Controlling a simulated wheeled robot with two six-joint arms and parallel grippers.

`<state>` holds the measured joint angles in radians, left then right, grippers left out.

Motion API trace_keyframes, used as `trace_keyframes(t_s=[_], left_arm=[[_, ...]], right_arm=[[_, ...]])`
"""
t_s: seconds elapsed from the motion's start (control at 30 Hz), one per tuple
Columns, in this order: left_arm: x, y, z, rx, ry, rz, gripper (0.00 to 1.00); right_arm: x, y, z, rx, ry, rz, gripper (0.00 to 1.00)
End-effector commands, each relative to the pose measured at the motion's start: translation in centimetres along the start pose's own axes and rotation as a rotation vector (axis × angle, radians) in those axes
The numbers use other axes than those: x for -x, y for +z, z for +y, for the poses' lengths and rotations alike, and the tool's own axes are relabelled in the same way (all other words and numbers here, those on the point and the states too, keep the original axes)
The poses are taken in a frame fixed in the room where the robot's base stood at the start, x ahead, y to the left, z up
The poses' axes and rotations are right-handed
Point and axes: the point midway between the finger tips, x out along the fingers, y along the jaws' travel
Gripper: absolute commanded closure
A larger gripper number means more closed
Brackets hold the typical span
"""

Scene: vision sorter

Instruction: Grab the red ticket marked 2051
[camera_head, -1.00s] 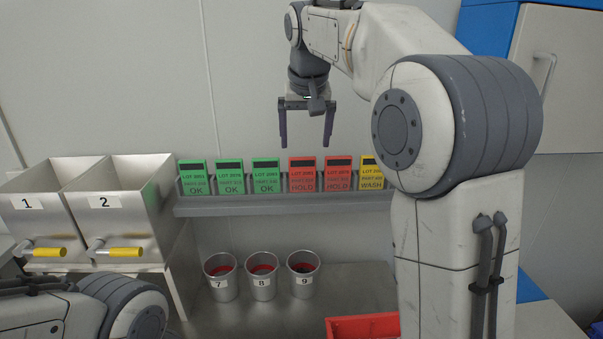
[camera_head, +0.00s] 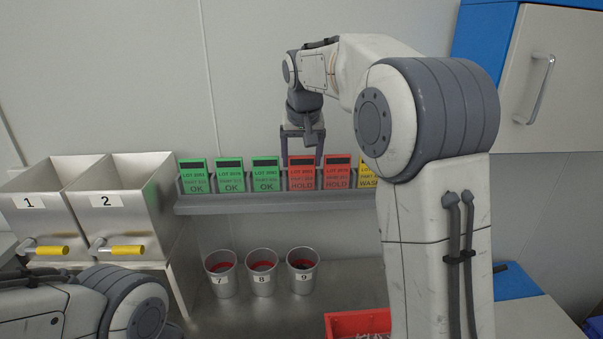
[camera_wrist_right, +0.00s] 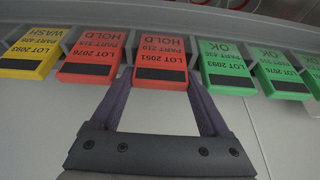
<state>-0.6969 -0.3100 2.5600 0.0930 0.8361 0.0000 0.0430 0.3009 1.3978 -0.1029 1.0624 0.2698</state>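The red HOLD ticket marked LOT 2051 (camera_wrist_right: 160,62) stands in the rack, upside down in the right wrist view. In the head view it is the left one of two red tickets (camera_head: 301,175). My right gripper (camera_head: 302,162) is open over it. In the right wrist view its fingers (camera_wrist_right: 160,95) lie to either side of this ticket's near end; I cannot tell whether they touch it. A second red ticket, LOT 2076 (camera_wrist_right: 92,55), stands beside it. My left arm shows at the lower left, but its gripper is out of view.
Three green OK tickets (camera_head: 229,177) and a yellow WASH ticket (camera_head: 367,176) share the grey rack (camera_head: 250,204). Below are cups numbered 7 (camera_head: 222,285), 8 (camera_head: 262,287) and 9 (camera_head: 303,286), and a red bin (camera_head: 350,322). Metal bins 1 and 2 (camera_head: 125,210) stand at left.

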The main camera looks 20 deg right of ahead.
Motion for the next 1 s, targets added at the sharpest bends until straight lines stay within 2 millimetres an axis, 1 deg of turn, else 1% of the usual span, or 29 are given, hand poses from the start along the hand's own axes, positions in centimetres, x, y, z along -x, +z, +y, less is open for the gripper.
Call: trace_keyframes(t_s=[0.03, 0.07, 0.1, 0.33, 0.47, 0.57, 1.0], left_arm=[[0.0, 0.0, 0.0, 0.000, 0.000, 0.000, 0.50], [0.0, 0.0, 0.0, 0.000, 0.000, 0.000, 0.50], [0.0, 0.0, 0.0, 0.000, 0.000, 0.000, 0.50], [0.0, 0.0, 0.0, 0.000, 0.000, 0.000, 0.50], [0.0, 0.0, 0.0, 0.000, 0.000, 0.000, 0.50], [0.0, 0.0, 0.0, 0.000, 0.000, 0.000, 0.50], [0.8, -0.1, 0.1, 0.000, 0.000, 0.000, 0.50]], right_arm=[[0.0, 0.0, 0.0, 0.000, 0.000, 0.000, 0.59], [0.0, 0.0, 0.0, 0.000, 0.000, 0.000, 0.70], [0.0, 0.0, 0.0, 0.000, 0.000, 0.001, 0.74], [0.1, -0.1, 0.0, 0.000, 0.000, 0.001, 0.74], [0.8, -0.3, 0.0, 0.000, 0.000, 0.002, 0.74], [1.8, -0.8, 0.0, -0.001, 0.000, 0.003, 0.74], [7.9, -3.4, 0.0, 0.000, 0.000, 0.002, 0.74]])
